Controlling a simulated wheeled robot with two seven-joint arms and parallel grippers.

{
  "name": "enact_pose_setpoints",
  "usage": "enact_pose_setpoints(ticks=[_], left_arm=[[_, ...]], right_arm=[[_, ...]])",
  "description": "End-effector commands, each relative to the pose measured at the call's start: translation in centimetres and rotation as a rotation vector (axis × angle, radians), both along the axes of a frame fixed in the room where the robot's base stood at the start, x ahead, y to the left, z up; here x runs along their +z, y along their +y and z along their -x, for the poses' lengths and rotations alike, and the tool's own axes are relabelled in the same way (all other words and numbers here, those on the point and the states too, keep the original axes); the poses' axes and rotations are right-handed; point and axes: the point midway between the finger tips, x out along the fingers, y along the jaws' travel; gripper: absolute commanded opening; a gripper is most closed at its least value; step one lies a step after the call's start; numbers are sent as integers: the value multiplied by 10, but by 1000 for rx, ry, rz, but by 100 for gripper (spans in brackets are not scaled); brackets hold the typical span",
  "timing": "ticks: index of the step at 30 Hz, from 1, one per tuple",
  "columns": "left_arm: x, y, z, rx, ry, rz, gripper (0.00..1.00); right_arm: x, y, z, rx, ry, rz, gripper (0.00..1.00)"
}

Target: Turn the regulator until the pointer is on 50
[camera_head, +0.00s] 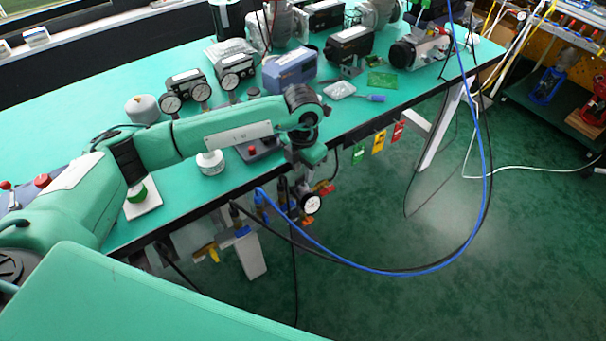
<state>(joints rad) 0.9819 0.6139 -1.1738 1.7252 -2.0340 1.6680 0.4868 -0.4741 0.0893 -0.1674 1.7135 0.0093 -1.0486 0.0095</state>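The regulator (284,196) hangs at the table's front edge, with a small round white dial (312,204) on it. The dial is too small for me to read its pointer or numbers. My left arm reaches across the table from the left. My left gripper (306,173) points down just above the regulator and dial, over the front edge. Its fingers are dark and blend with the fittings, so I cannot tell whether they touch the regulator or are open or shut. My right gripper is not in view.
Blue and black hoses (400,268) loop from the fittings over the floor. Coloured tags (378,143) hang at the edge.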

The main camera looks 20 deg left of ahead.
Motion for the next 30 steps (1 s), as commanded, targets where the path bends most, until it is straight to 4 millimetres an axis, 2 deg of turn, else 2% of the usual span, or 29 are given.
enact_pose_setpoints(ticks=[3, 6, 17, 22, 30], left_arm=[[-18, 0, 1, 1, 2, 0, 31], [-26, 0, 0, 0, 0, 0, 31], [-32, 0, 0, -1, 0, 1, 31], [-32, 0, 0, -1, 0, 1, 1], [-33, 0, 0, -11, -2, 1, 0]], right_arm=[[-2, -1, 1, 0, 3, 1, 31], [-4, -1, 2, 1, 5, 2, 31], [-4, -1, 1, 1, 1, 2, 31], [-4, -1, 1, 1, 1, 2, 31], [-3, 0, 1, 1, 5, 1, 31]])
